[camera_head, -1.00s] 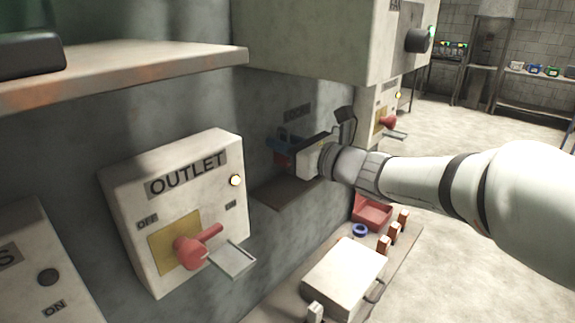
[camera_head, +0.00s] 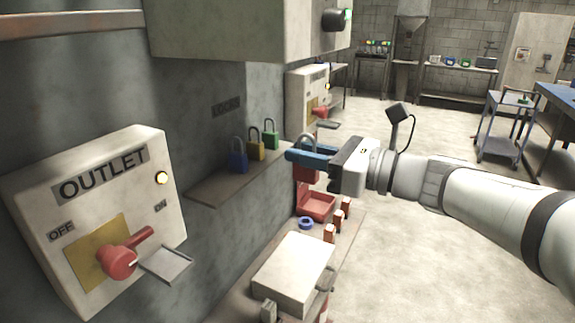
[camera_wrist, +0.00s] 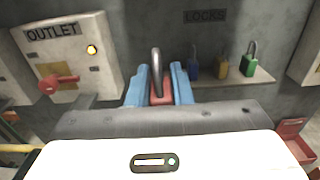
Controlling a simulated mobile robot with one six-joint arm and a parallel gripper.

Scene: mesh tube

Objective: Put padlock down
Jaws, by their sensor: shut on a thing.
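A red padlock (camera_head: 306,174) is held between the blue fingers of my gripper (camera_head: 308,157). In the wrist view the red padlock (camera_wrist: 157,95) stands upright between the two fingers (camera_wrist: 158,88), with its grey shackle pointing up. The gripper is shut on it, in the air and out to the right of the lock shelf (camera_head: 222,190). On that shelf stand a blue padlock (camera_head: 238,161), a yellow padlock (camera_head: 256,149) and a green padlock (camera_head: 271,138), all upright. The wrist view shows the shelf (camera_wrist: 232,80) ahead and to the right.
An outlet box (camera_head: 75,215) with a red lever is on the wall at left. Below are a white box (camera_head: 293,268), an open red box (camera_head: 318,206) and a blue ring (camera_head: 306,223). A large wall cabinet (camera_head: 240,30) hangs above. Open floor lies at right.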

